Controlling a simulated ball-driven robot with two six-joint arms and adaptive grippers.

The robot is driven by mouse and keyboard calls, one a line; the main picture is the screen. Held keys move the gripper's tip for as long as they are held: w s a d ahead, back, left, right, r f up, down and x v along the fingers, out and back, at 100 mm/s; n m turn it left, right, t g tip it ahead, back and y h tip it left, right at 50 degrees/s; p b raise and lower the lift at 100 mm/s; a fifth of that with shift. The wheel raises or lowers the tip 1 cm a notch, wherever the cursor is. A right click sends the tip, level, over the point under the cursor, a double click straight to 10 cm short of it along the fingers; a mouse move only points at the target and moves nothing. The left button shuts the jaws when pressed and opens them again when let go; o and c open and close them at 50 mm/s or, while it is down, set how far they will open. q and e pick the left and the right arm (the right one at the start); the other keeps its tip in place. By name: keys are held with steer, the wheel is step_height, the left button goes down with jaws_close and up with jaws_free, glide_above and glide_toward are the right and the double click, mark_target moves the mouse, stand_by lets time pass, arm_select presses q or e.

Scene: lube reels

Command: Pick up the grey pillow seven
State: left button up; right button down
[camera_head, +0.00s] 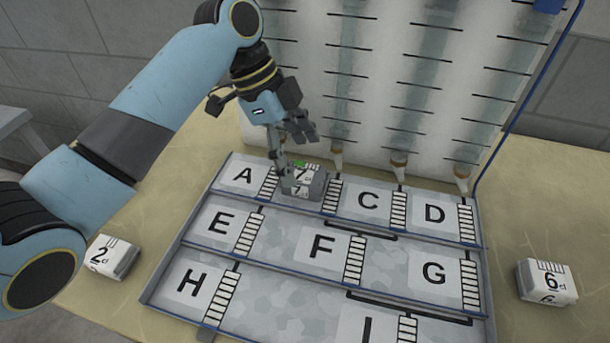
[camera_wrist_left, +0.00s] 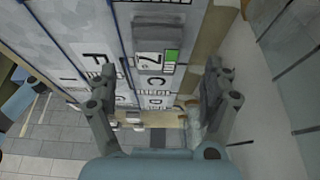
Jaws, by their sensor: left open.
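The grey pillow seven (camera_head: 309,187) is a small grey block with a white label marked 7. It sits on the top row of the lettered board, between A and C. In the left wrist view, pillow seven (camera_wrist_left: 149,58) lies ahead of the fingers, near the top centre, with a green patch beside its 7. My left gripper (camera_head: 294,150) is open and points down just above and behind the pillow, one finger overlapping its left side in the head view. I cannot tell whether the finger touches it. The left gripper's two fingers (camera_wrist_left: 160,98) stand apart in the wrist view. My right gripper is not seen.
The metal board (camera_head: 275,252) has blue-edged rows lettered A to I. A tall panel (camera_head: 350,80) with black marks and several nozzles stands behind it. Pillow 2 (camera_head: 112,257) lies on the table at left, pillow 6 (camera_head: 546,281) at right. The table right of the board is otherwise mostly clear.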

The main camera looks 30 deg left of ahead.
mark_target(304, 172)
arm_select(q)
steer(key=x, duration=0.3)
steer(key=shift+s+d+f, duration=0.2)
steer(key=shift+d+f, duration=0.05)
steer(key=shift+f, duration=0.3)
steer(key=c, duration=1.3)
steer(key=shift+c, duration=0.2)
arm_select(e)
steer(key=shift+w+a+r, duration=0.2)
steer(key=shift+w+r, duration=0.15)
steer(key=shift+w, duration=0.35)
arm_select(q)
steer(key=shift+r+p, duration=0.1)
steer(key=shift+p, duration=0.2)
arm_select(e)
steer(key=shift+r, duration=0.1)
